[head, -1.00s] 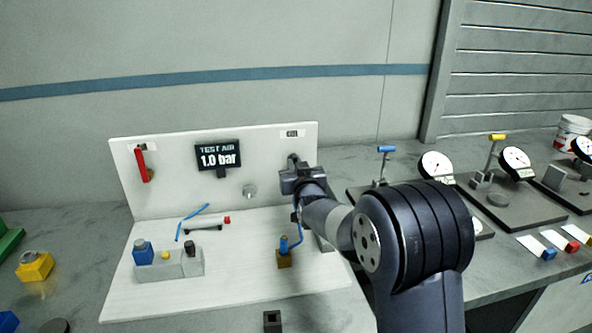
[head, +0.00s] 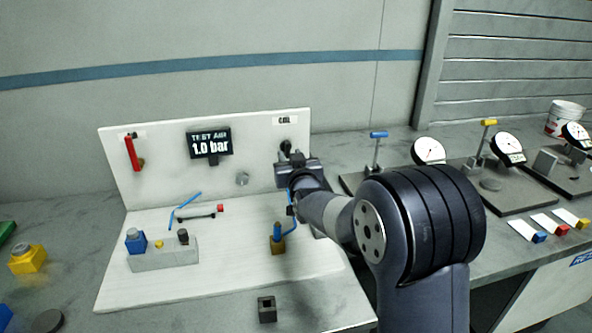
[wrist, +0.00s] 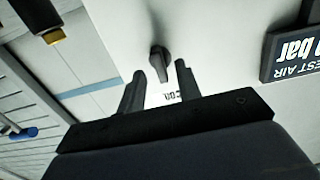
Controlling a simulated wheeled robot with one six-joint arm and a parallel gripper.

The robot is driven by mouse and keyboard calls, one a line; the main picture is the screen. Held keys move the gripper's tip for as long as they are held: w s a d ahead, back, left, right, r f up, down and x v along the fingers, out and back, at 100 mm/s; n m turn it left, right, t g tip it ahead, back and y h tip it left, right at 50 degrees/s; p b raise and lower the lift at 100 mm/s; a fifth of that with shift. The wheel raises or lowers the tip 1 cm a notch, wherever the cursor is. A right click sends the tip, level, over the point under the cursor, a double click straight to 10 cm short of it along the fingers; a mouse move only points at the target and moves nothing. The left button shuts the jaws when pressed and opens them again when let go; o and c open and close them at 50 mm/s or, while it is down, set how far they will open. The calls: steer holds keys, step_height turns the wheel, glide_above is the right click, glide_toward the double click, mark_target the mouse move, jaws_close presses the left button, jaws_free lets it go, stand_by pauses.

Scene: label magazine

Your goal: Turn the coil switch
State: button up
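The coil switch is a small dark knob (head: 285,147) on the right of the upright white panel, below a "COIL" label (head: 284,119). In the wrist view the knob (wrist: 158,58) shows near the middle, with an elongated grip, and the label (wrist: 171,96) appears upside down between the fingers. My gripper (wrist: 159,68) is open. Its two fingers point at the panel on either side of the knob, and the knob appears just beyond the fingertips. In the head view my gripper (head: 292,160) is just in front of and below the knob. Contact cannot be seen.
A "TEST AIR 1.0 bar" display (head: 209,144) and a red lever (head: 132,155) are on the panel. A grey block with buttons (head: 165,256) and a yellow-based blue fitting (head: 277,238) stand on the white base. Dial gauges (head: 429,151) stand at right.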

steer(key=b+v, duration=0.1)
steer(key=v, duration=0.7)
steer(key=p+x, duration=0.1)
steer(key=x, duration=0.9)
steer(key=shift+w+p, duration=0.3)
steer(key=shift+p, duration=0.05)
steer(key=shift+a, duration=0.1)
steer(key=shift+m+p, duration=0.3)
steer(key=shift+f, duration=0.1)
